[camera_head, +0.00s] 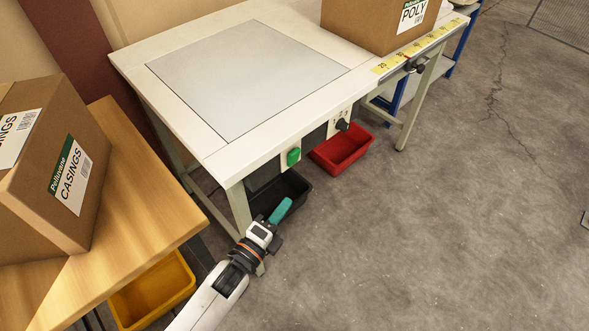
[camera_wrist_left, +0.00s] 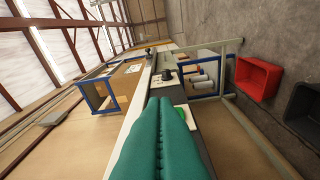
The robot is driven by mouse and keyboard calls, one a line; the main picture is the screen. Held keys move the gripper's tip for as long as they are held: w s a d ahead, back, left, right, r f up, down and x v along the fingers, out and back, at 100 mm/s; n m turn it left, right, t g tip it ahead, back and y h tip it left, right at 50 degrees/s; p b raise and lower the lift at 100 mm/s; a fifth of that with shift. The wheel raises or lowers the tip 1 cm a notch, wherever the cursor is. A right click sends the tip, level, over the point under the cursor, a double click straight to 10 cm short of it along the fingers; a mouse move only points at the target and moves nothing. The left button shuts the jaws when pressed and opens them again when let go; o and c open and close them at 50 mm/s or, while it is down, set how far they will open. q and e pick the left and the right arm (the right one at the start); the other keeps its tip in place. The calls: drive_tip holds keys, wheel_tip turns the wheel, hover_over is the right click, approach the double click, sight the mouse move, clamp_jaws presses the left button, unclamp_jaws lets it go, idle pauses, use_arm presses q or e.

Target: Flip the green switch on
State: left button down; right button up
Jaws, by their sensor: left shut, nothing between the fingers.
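The green switch (camera_head: 293,156) sits on a panel below the front edge of the white table, left of a dark knob (camera_head: 342,124). My left gripper (camera_head: 281,208) has teal fingers. It is shut and empty, below and a little left of the switch in the head view, and apart from it there. In the left wrist view the shut fingers (camera_wrist_left: 158,125) cover most of the switch, and only a small bright green part (camera_wrist_left: 181,112) shows beside them. Whether the switch is on cannot be told. My right gripper is not in view.
The white table (camera_head: 180,122) has a grey mat and a POLY box (camera_head: 375,22). Red (camera_head: 343,150) and black (camera_head: 296,187) bins stand below. A wooden table (camera_head: 140,215) with a CASINGS box (camera_head: 60,165) is at left, a yellow bin (camera_head: 152,292) under it.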

sight(293, 157)
use_arm(q)
drive_tip(key=shift+r, duration=0.15)
drive_tip(key=w+d+r, duration=0.1)
drive_tip(key=w+d, duration=0.1)
drive_tip(key=w, duration=0.9)
drive_tip(key=shift+w+d+p, duration=0.15)
drive_tip(key=shift+d+p, duration=0.2)
drive_tip(key=shift+p, duration=0.05)
